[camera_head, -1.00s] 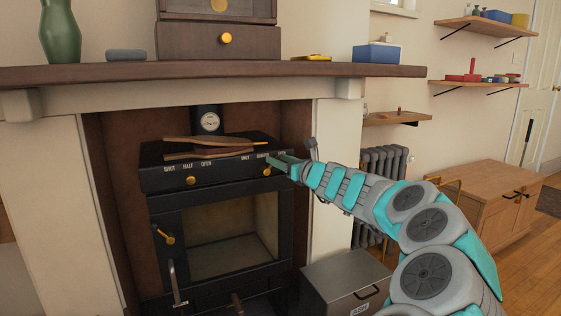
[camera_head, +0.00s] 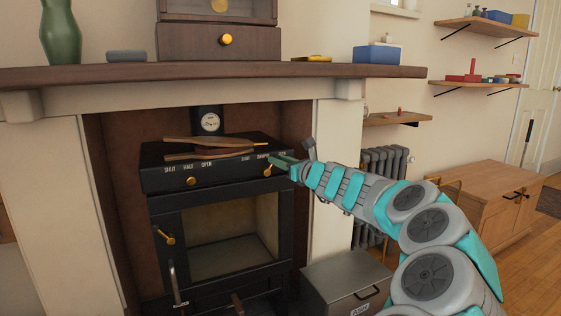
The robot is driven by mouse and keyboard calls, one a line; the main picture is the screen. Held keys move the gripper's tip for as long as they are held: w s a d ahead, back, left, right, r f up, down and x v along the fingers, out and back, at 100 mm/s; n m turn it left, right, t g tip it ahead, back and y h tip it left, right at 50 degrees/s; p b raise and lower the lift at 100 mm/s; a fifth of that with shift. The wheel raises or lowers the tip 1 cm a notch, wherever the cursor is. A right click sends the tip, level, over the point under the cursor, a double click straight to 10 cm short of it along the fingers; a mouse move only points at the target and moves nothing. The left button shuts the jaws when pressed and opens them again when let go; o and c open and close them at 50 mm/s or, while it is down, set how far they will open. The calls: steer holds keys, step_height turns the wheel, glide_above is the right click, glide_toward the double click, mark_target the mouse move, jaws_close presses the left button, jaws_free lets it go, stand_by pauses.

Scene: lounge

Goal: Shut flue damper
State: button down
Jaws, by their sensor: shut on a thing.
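A black stove (camera_head: 220,215) stands in the fireplace opening. Its top front panel carries a left brass knob (camera_head: 191,181) under the marks SHUT, HALF and OPEN. A right brass knob (camera_head: 267,171) sits under a row of marks, of which SHUT and DAMPER can be read. My gripper (camera_head: 277,162) is at the right end of this panel, its teal fingers shut at the right knob. The fingers hide part of the knob and the mark at the far right. The small contact area is hard to make out.
The mantel shelf (camera_head: 220,76) overhangs above. A grey ash box (camera_head: 345,282) stands on the floor right of the stove, below my arm.

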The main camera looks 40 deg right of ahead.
steer(key=n, duration=0.1)
steer(key=a+n+p, duration=0.1)
steer(key=shift+w+r+n, duration=0.15)
steer(key=shift+r+n, duration=0.15)
steer(key=shift+r, duration=0.1)
steer(key=a+n, duration=0.1)
steer(key=n, duration=0.1)
steer(key=a+n+g, duration=0.1)
steer(key=n, duration=0.1)
steer(key=shift+w+r+h, duration=0.15)
steer(key=shift+w+h, duration=0.05)
steer(key=shift+h, duration=0.2)
steer(key=n, duration=0.1)
steer(key=a+n, duration=0.1)
steer(key=n, duration=0.1)
steer(key=shift+w+a+g+h+b, duration=0.2)
steer(key=shift+a+g+h+b, duration=0.05)
steer(key=shift+g+h+b, duration=0.15)
steer(key=shift+w+a+f+n+g+h+b, duration=0.1)
steer(key=shift+a+f+n+h+b, duration=0.15)
steer(key=shift+n, duration=0.4)
steer(key=shift+w+a+f+n+g+h+b, duration=0.1)
steer(key=shift+a+n+b, duration=0.15)
steer(key=shift+n, duration=0.45)
steer(key=shift+a+f+n+g+h+b, duration=0.15)
steer(key=shift+a+n, duration=0.2)
steer(key=shift+n, duration=0.3)
steer(key=c, duration=0.7)
jaws_free()
steer(key=shift+v, duration=3.9)
